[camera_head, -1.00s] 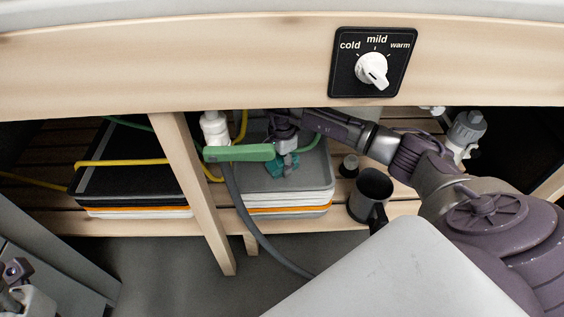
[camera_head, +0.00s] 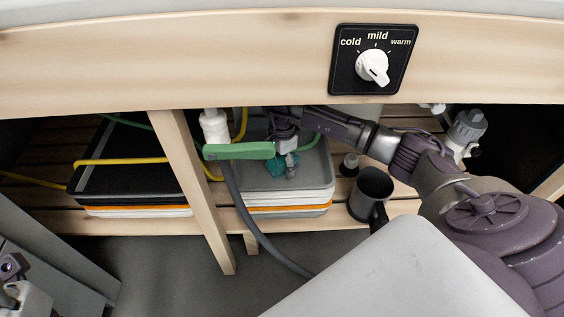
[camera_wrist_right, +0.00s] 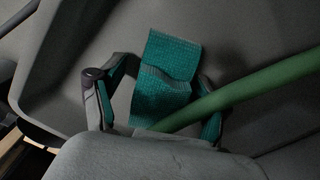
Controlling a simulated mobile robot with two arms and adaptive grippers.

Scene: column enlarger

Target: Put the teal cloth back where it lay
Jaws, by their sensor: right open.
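The teal cloth (camera_head: 281,162) lies on the grey top tray (camera_head: 317,178) of a stack under the bench, partly hidden by my right gripper (camera_head: 287,160). In the right wrist view the cloth (camera_wrist_right: 165,80) is a folded, creased strip on the grey surface. My right gripper (camera_wrist_right: 163,82) is open there, with one finger on each side of the cloth and gaps visible between. Part of my left arm's end (camera_head: 15,285) shows at the lower left edge of the head view; its jaws are unclear.
A green bar (camera_head: 238,151) crosses just left of my right gripper; a green length (camera_wrist_right: 255,90) passes over the right finger in the wrist view.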

